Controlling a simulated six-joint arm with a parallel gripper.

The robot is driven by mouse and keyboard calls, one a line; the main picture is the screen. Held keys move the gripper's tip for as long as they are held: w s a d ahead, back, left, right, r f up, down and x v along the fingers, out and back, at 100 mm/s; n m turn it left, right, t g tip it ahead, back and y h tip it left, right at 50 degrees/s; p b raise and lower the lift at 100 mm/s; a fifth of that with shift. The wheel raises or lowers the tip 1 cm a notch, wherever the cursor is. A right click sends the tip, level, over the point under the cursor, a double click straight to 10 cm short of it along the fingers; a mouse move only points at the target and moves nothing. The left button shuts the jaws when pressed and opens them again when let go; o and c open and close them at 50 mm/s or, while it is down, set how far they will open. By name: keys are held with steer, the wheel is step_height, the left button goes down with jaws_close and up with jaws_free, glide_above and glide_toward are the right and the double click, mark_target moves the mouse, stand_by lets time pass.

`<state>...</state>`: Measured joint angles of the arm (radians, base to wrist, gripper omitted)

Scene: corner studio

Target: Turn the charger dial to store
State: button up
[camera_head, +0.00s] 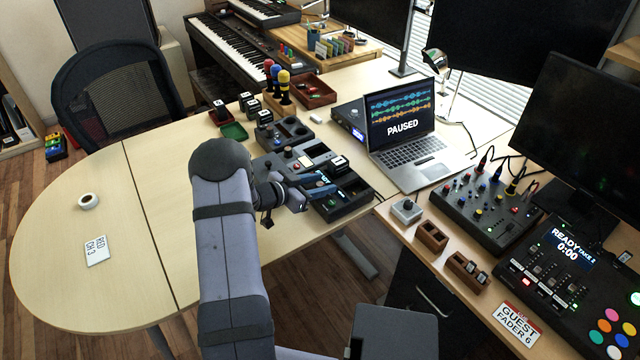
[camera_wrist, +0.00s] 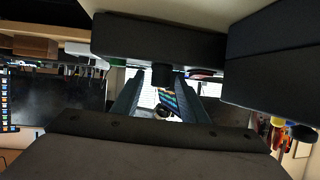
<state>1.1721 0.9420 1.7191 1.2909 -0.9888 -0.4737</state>
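A dark charger box (camera_head: 352,207) with open slots and a small lit display stands on the desk near the middle of the head view. In the wrist view, the fingers of my gripper (camera_wrist: 160,78) are spread apart. A dark round knob (camera_wrist: 162,77) on a dark housing (camera_wrist: 140,38) shows between them, with gaps on both sides. Its markings and pointer cannot be read.
A grey panel (camera_head: 270,167) with knobs lies just behind my gripper. A small grey button box (camera_head: 407,209) and wooden trays (camera_head: 432,236) are at right. The desk's left part is mostly clear.

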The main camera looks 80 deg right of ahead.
steer(key=v, duration=0.7)
steer(key=shift+b, duration=0.4)
steer(key=shift+w+r, duration=0.1)
